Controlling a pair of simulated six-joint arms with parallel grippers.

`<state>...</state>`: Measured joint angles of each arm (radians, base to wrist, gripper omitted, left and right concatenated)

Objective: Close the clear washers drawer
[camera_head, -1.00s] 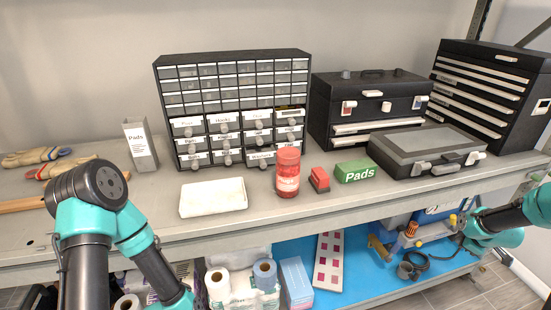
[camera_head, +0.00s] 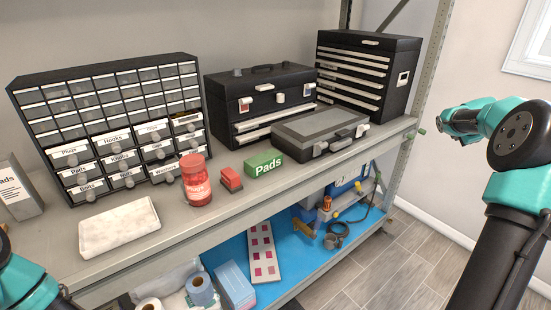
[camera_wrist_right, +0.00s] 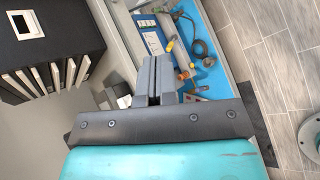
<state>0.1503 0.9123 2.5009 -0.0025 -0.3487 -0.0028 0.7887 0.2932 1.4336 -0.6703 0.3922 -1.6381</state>
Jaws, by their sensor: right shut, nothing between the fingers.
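The clear washers drawer (camera_head: 162,171) is in the bottom row of the black drawer cabinet (camera_head: 108,62), at the right of that row. Its label is small, and the red jar stands partly in front of it. I cannot tell how far the drawer stands out. My right gripper (camera_head: 441,122) is off to the right, beyond the shelf's end and far from the cabinet. In the right wrist view its fingers (camera_wrist_right: 153,66) are together, with nothing between them. Part of my left arm shows at the lower left, but its gripper is outside the picture.
A red jar (camera_head: 197,184), a red block (camera_head: 231,179) and a green Pads box (camera_head: 263,163) stand before the cabinets. A white slab (camera_head: 119,226) lies in front of the drawer cabinet. Toolboxes (camera_head: 262,104) and a flat case (camera_head: 318,132) fill the right side.

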